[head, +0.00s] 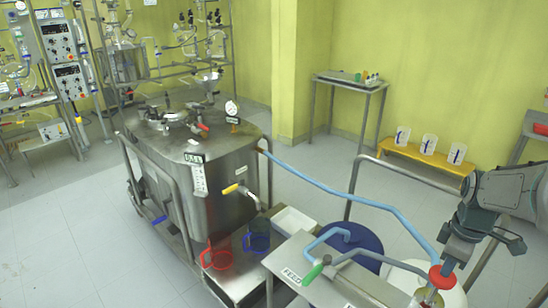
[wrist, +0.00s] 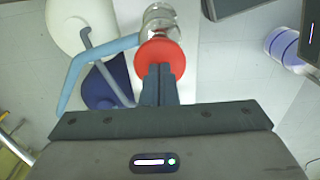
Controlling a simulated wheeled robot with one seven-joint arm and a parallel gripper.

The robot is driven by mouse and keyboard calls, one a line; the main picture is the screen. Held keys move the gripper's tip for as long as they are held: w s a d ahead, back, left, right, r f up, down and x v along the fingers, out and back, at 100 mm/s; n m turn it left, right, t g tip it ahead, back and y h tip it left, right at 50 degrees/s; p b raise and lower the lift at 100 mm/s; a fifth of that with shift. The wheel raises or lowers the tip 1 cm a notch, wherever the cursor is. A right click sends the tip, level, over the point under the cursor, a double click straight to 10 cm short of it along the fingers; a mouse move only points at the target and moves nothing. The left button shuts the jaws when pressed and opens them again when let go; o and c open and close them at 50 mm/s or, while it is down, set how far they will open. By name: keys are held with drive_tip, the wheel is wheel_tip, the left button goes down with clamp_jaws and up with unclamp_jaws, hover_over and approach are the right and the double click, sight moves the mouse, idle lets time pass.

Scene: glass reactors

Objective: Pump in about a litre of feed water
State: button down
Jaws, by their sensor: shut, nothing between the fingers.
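My gripper (wrist: 160,70) is shut and empty, with its fingertips overlapping the edge of a round red knob (wrist: 160,55). I cannot tell whether they touch it. The red knob also shows in the head view (head: 441,277), at lower right, on top of a clear glass part (wrist: 160,17). A light-blue hose (head: 340,190) runs from the steel vessel (head: 165,165) toward the knob.
A red jug (head: 216,258), a blue jug (head: 257,238) and a white tray (head: 293,221) stand beside the vessel. A yellow-handled valve (head: 235,188) is on the vessel's side. A metal rail (head: 400,167) rises behind the drums. Open floor lies at left.

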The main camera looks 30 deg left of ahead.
sight(442, 278)
wheel_tip(442, 278, down, 5)
drive_tip(key=b, duration=0.3)
wheel_tip(442, 278, up, 9)
drive_tip(key=p, duration=0.7)
drive_tip(key=shift+r, duration=0.1)
drive_tip(key=shift+f+b, duration=3)
drive_tip(key=shift+f, duration=1.45)
drive_tip(key=shift+r, duration=0.15)
wheel_tip(442, 278, up, 9)
drive_tip(key=p, duration=0.6)
drive_tip(key=shift+p, duration=0.4)
drive_tip(key=shift+f, duration=0.2)
